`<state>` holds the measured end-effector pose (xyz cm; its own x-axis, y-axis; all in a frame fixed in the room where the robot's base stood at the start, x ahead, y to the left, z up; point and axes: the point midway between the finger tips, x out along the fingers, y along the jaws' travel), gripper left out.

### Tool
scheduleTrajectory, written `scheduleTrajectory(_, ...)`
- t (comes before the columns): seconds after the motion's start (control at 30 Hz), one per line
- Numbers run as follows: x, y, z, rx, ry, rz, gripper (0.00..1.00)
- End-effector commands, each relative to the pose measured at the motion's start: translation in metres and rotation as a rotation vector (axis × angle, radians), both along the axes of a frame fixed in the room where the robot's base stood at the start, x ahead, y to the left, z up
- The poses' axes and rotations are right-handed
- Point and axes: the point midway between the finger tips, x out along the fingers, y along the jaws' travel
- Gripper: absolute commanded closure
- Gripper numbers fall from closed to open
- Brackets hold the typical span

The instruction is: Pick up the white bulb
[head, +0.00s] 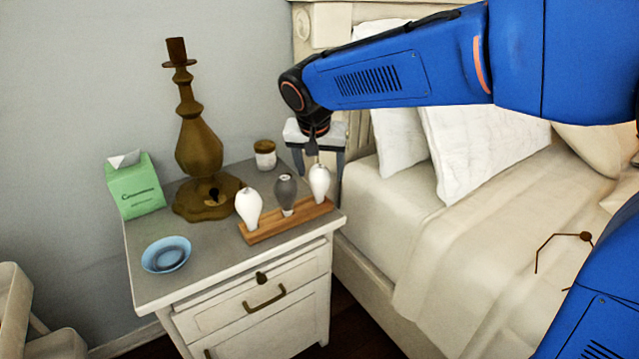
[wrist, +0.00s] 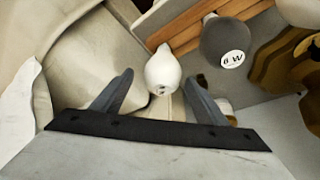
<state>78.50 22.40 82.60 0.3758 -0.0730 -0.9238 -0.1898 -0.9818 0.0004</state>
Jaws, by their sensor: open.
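Two white bulbs stand on a wooden holder (head: 262,232) on the nightstand: one at its left end (head: 248,207) and one at its right end (head: 319,184). A grey bulb (head: 286,190) stands between them. My gripper (head: 320,172) is open and empty at the right white bulb, its fingers pointing down. In the wrist view this white bulb (wrist: 162,68) lies ahead of the gap between my open fingertips (wrist: 159,79). The grey bulb (wrist: 225,42) is to its right, and part of the other white bulb (wrist: 300,12) shows at the top corner. I cannot tell whether my fingers touch the bulb.
On the nightstand (head: 212,262) are a brown lamp base (head: 199,145), a green tissue box (head: 135,186), a blue dish (head: 166,254) and a small lidded jar (head: 265,154) behind the holder. The bed (head: 395,225) with white pillows is on the right.

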Motion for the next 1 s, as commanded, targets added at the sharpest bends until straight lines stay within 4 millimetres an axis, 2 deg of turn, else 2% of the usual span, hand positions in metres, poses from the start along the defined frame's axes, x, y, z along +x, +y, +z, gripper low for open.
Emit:
scheduleTrajectory(0.27,0.006,-0.001,-0.017,0.000,0.001,0.000,0.33)
scheduleTrajectory(0.6,0.015,0.000,-0.058,0.000,0.002,-0.001,0.33)
scheduleTrajectory(0.93,0.018,-0.001,-0.063,0.000,0.000,0.000,0.33)
scheduleTrajectory(0.97,0.018,0.000,-0.063,0.000,0.000,0.000,0.38)
scheduleTrajectory(1.0,0.018,0.000,-0.063,0.000,0.000,0.000,0.47)
